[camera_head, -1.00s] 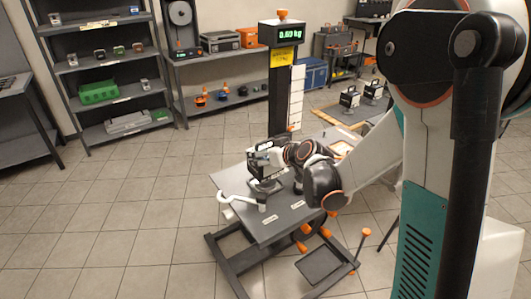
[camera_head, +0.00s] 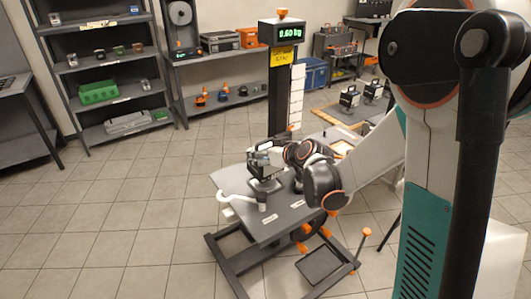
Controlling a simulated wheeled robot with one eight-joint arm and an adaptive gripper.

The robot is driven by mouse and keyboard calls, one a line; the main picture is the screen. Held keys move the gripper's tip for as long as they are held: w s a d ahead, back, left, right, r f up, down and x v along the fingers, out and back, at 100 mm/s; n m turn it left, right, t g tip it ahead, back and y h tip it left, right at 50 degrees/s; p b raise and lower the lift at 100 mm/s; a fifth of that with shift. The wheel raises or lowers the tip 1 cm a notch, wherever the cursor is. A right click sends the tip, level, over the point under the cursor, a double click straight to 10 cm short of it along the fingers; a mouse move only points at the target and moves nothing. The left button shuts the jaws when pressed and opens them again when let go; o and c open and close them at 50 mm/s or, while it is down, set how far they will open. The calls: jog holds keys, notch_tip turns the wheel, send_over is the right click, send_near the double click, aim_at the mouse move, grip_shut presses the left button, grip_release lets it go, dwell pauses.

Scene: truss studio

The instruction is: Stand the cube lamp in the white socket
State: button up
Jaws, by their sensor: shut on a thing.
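The lamp looks about upright above a dark, flat base piece (camera_head: 267,185) on the cart. I cannot tell whether it touches that piece. I cannot make out the white socket for certain; my gripper and the lamp cover part of the cart top.
The cart has a white bent handle (camera_head: 238,199) at its near left corner. A post with a scale display (camera_head: 282,33) stands behind the cart. Two similar dark lamps (camera_head: 350,97) stand on a wooden board at the back right. Shelves (camera_head: 100,65) line the wall; floor at left is clear.

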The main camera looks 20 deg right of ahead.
dwell(0.3)
jog(key=o, duration=2)
jog(key=shift+s, duration=0.15)
jog(key=v, duration=1.1)
jog(key=shift+s+d+r, duration=0.1)
jog(key=shift+s+r, duration=0.1)
jog(key=shift+s, duration=0.15)
